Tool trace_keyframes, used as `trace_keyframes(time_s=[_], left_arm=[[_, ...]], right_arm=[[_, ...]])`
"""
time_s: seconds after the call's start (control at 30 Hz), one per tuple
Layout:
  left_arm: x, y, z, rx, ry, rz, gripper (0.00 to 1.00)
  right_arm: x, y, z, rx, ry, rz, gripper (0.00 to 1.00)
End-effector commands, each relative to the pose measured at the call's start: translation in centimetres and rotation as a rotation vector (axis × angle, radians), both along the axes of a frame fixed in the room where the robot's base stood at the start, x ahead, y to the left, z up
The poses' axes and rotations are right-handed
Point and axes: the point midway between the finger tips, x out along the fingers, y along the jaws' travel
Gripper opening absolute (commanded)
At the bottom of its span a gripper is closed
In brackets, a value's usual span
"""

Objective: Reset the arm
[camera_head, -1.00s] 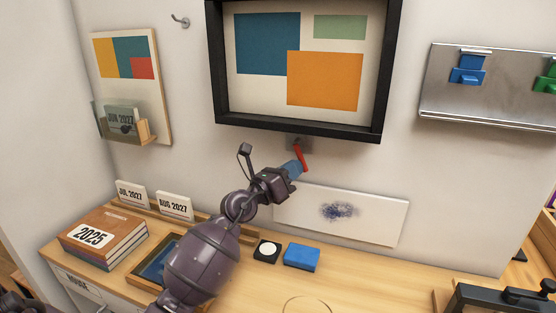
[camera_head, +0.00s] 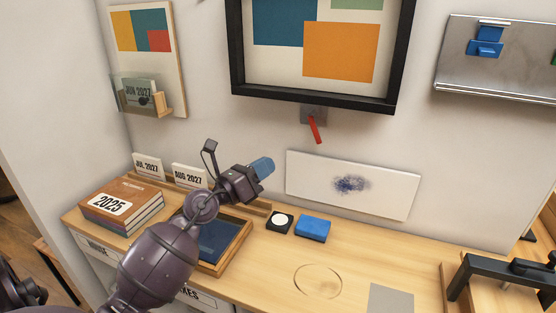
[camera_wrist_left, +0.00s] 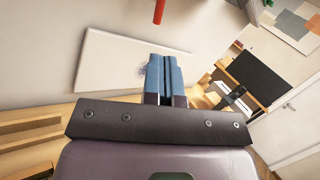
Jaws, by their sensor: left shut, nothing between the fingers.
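My left gripper (camera_head: 262,168) has blue fingertips and is raised above the desk, in front of the wall. Its fingers are together with nothing between them; they also show closed in the left wrist view (camera_wrist_left: 165,75). It is apart from the red lever (camera_head: 315,130), which hangs from a grey plate under the black frame, up and to the right of the fingers. The lever's end also shows at the top of the left wrist view (camera_wrist_left: 159,12). My right gripper is not in view.
The desk (camera_head: 365,265) holds a stack of books (camera_head: 120,205), a wooden tray (camera_head: 237,245), a black item with a white disc (camera_head: 280,222) and a blue block (camera_head: 312,228). A white board (camera_head: 390,190) leans behind. A metal shelf (camera_head: 490,85) is at upper right.

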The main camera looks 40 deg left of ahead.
Motion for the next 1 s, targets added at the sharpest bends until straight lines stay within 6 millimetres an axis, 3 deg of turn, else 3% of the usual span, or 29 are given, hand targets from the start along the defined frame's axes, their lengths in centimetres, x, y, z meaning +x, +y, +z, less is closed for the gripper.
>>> trace_keyframes(time_s=[0.77,0.87,1.0], left_arm=[[-0.8,0.2,-0.1,-0.010,-0.003,0.000,0.00],[-1.4,0.1,0.0,-0.084,-0.018,0.005,0.00],[-3.2,0.3,0.0,-0.343,-0.059,0.034,0.00]], right_arm=[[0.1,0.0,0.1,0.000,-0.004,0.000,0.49],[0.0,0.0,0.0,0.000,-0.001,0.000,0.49],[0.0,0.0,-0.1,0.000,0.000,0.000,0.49]])
